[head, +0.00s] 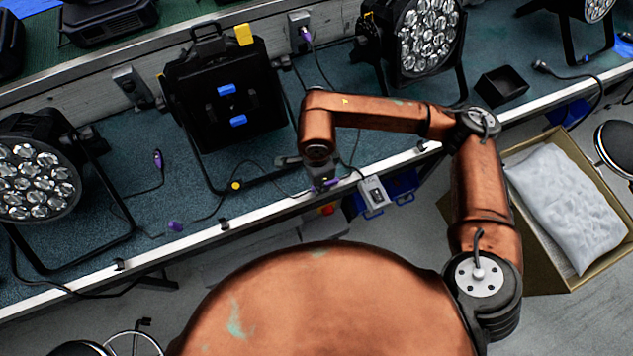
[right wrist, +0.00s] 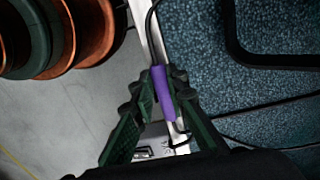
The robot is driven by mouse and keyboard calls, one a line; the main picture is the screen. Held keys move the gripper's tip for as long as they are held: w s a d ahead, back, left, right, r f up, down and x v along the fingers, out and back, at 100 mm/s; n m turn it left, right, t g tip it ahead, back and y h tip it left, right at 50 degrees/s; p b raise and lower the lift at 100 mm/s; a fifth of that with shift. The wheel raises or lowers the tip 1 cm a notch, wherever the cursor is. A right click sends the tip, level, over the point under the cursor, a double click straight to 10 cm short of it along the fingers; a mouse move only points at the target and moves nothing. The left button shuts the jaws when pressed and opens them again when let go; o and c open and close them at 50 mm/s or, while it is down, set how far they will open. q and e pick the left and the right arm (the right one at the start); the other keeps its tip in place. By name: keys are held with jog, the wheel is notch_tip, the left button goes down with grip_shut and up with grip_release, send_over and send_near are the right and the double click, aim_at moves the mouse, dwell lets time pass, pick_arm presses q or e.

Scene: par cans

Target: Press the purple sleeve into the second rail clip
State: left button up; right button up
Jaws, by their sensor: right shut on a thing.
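The purple sleeve (right wrist: 163,93) is on a black cable and lies between the fingers of my right gripper (right wrist: 162,86), which is shut on it. In the right wrist view it lies over or close along the pale rail (right wrist: 154,43); contact is unclear. In the head view my right gripper (head: 322,184) is at the bench's front edge, with a bit of purple sleeve (head: 331,183) showing. Small black rail clips (head: 224,225) (head: 118,264) sit along the front rail to its left. Whether a clip lies under the sleeve is hidden. My left gripper is not in view.
A black-framed fixture (head: 230,100) with blue tabs stands behind my gripper. A lamp (head: 38,180) stands at the left. A purple connector (head: 175,226) and loose cables lie on the bench. A grey box (head: 373,194) hangs at the edge. An open carton (head: 535,235) is at the right.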

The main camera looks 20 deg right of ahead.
jog(key=shift+s+f+b, duration=0.1)
jog(key=shift+f+b, duration=0.35)
jog(key=shift+f, duration=0.4)
grip_shut()
jog(key=o, duration=0.9)
grip_release()
jog(key=shift+r, duration=0.1)
jog(key=shift+r, duration=0.1)
jog(key=r, duration=1.1)
jog(key=shift+w+r, duration=0.2)
jog(key=shift+r, duration=0.2)
